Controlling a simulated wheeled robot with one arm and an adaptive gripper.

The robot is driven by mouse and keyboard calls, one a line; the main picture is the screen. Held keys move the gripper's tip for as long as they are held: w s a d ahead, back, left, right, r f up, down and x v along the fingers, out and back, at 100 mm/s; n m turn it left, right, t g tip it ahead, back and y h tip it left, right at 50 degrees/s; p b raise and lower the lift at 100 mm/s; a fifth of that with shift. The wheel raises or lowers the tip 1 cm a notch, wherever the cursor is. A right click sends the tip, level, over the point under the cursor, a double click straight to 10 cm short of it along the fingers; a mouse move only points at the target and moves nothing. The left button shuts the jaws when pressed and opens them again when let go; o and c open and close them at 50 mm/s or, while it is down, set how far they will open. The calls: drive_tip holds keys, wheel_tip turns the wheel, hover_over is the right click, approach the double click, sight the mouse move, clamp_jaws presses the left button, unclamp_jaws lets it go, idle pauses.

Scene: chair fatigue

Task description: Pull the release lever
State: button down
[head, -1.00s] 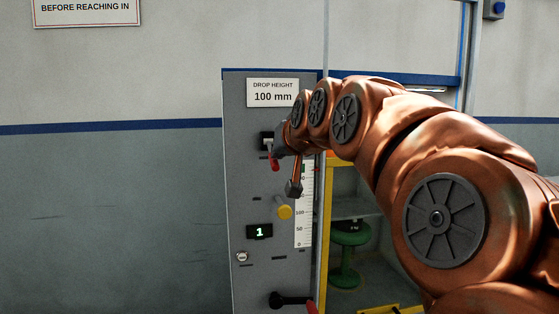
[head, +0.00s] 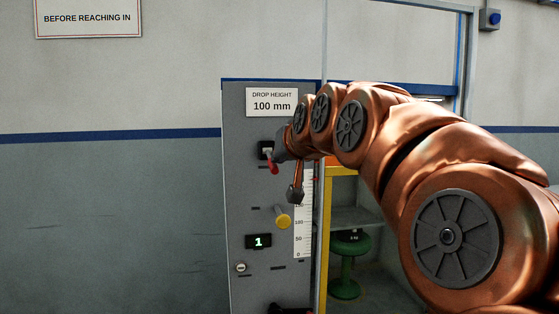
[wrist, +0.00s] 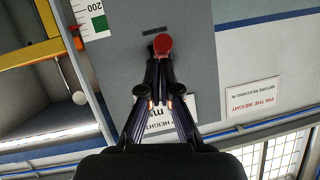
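The release lever (head: 273,167), with a red grip, sticks out and down from a dark slot in the upper part of the grey control panel (head: 243,195). Its round red end (wrist: 163,45) shows just past my fingertips in the wrist view. My gripper (wrist: 158,75) has its two dark fingers drawn close together at the lever, and they look closed around its shaft. The shaft between the tips is mostly hidden. In the head view my gripper (head: 281,145) is at the lever's upper right, partly hidden by my arm.
Below the lever are a yellow knob (head: 282,218), a lit display (head: 258,241) reading 1 and a height scale (head: 303,235). A drop height sign (head: 272,101) is above.

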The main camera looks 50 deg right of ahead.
drive_tip(key=d+r+v, duration=0.1)
drive_tip(key=r+v, duration=0.1)
drive_tip(key=v, duration=1)
drive_tip(key=shift+w, duration=0.3)
drive_tip(key=shift+w+f, duration=0.1)
